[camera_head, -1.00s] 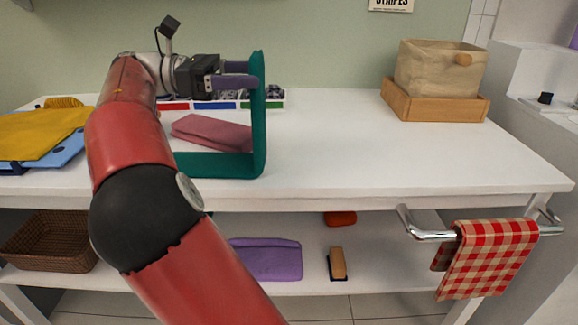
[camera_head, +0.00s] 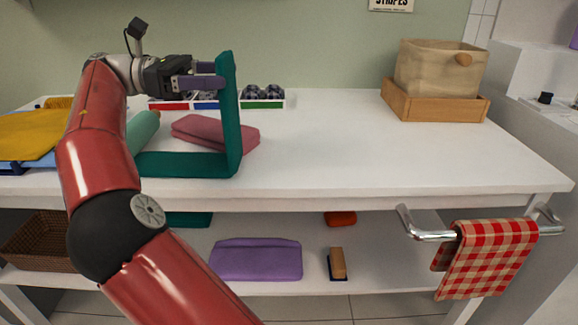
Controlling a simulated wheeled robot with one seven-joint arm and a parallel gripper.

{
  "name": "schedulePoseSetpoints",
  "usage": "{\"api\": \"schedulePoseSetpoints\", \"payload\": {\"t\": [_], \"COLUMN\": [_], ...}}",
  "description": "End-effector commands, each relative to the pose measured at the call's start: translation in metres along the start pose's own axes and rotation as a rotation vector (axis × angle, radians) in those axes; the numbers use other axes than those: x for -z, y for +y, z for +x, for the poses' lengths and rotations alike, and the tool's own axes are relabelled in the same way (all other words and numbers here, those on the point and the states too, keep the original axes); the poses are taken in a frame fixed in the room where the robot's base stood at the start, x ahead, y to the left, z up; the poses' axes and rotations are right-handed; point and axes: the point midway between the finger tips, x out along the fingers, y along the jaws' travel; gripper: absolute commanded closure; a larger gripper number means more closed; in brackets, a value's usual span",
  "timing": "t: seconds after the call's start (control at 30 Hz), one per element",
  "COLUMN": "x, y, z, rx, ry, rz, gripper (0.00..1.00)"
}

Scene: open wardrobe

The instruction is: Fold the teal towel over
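The teal towel (camera_head: 185,163) lies partly flat along the front of the white table. Its right part stands up as a vertical flap. My gripper (camera_head: 208,82) holds the top of that flap between its fingers, well above the table. The fingers look closed on the towel's edge. The left end of the flat part runs behind my arm and is hidden.
A folded pink towel (camera_head: 215,132) lies just behind the teal towel. A rolled green cloth (camera_head: 142,130) and yellow cloth (camera_head: 40,132) are at left. A sectioned tray (camera_head: 264,98) stands behind. A wooden tray (camera_head: 440,104) holds a beige bin (camera_head: 438,70).

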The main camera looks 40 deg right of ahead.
Motion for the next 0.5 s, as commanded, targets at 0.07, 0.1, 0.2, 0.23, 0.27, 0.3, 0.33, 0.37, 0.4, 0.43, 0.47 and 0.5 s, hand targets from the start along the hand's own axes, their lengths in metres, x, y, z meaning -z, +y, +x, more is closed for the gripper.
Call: {"api": "schedulePoseSetpoints", "payload": {"t": [0.07, 0.1, 0.2, 0.23, 0.27, 0.3, 0.33, 0.37, 0.4, 0.43, 0.47, 0.5], "x": [0.0, 0.0, 0.001, 0.001, 0.001, 0.001, 0.001, 0.001, 0.002, 0.002, 0.002, 0.001], "y": [0.0, 0.0, 0.0, 0.0, 0.0, 0.0, 0.0, 0.0, 0.0, 0.0, 0.0, 0.0], "z": [0.0, 0.0, -0.001, -0.002, -0.005, -0.009, -0.012, -0.016, -0.022, -0.025, -0.028, -0.031], "rx": [0.0, 0.0, 0.0, 0.0, 0.001, 0.002, 0.001, 0.001, -0.001, 0.001, 0.003, 0.004], "ry": [0.001, 0.001, 0.0, 0.0, -0.002, -0.003, -0.003, -0.005, -0.006, -0.005, -0.005, -0.004], "rz": [-0.001, -0.001, -0.001, -0.001, 0.001, 0.003, 0.003, 0.004, 0.004, 0.005, 0.005, 0.006], "gripper": [0.31, 0.31, 0.31, 0.31, 0.31, 0.31, 0.31, 0.31, 0.31, 0.31, 0.31, 0.31]}}
